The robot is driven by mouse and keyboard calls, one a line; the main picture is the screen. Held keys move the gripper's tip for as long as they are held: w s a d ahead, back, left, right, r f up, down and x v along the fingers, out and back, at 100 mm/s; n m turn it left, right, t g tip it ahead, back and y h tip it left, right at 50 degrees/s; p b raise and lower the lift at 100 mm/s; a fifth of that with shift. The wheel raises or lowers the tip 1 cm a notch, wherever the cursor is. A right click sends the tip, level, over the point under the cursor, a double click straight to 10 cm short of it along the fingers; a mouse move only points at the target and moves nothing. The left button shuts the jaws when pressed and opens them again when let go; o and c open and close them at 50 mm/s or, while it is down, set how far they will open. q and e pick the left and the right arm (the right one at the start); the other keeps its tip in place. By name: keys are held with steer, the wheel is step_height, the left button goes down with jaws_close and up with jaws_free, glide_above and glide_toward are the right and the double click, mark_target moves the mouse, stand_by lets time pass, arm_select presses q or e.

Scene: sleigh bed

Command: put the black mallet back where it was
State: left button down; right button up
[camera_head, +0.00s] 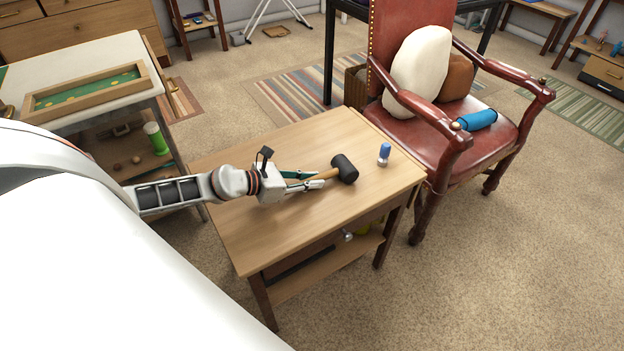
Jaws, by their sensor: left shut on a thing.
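The black mallet (345,168) has a black head and a light wooden handle. It is over the wooden side table (270,235), with its head pointing right. My left gripper (318,179) comes in from the left and is shut on the mallet's handle. I cannot tell whether the mallet rests on the tabletop or hangs just above it. My right gripper is not in view.
A small blue-topped item (384,154) stands on the table right of the mallet head. A red leather armchair (490,135) with cushions and a blue roll (478,120) is close behind right. A white-topped cart (100,62) stands left. The table's front is bare.

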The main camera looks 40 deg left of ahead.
arm_select(q)
steer(key=shift+f, duration=0.2)
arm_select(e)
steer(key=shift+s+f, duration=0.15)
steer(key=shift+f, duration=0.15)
arm_select(q)
steer(key=c, duration=1.9)
jaws_free()
steer(key=shift+o, duration=0.6)
steer(key=o, duration=0.4)
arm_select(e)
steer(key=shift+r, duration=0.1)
arm_select(q)
steer(key=shift+s+a+r, duration=0.1)
steer(key=shift+s+a, duration=0.2)
steer(key=shift+s, duration=0.25)
steer(key=shift+b+v, duration=0.45)
steer(key=shift+v, duration=1.9)
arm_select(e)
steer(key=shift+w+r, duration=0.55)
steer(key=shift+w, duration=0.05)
